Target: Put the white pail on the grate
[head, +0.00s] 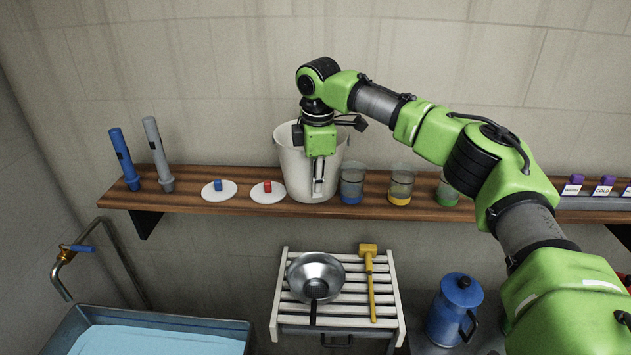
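The white pail (290,165) stands upright on the wooden shelf, between two white lids and a row of glass jars. My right gripper (318,192) points down at the pail's front rim. One finger shows against the outside of the front wall; the other is hidden, so I cannot tell whether it is closed on the rim. The white slatted grate (282,318) is below the shelf. My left gripper is not in view.
Blue and grey torch-like cylinders (124,158) stand on the shelf's left end. Coloured-bottom jars (352,182) stand close right of the pail. A blue jug (455,308) is right of the grate. A tank of pale blue liquid (160,340) and a tap are lower left.

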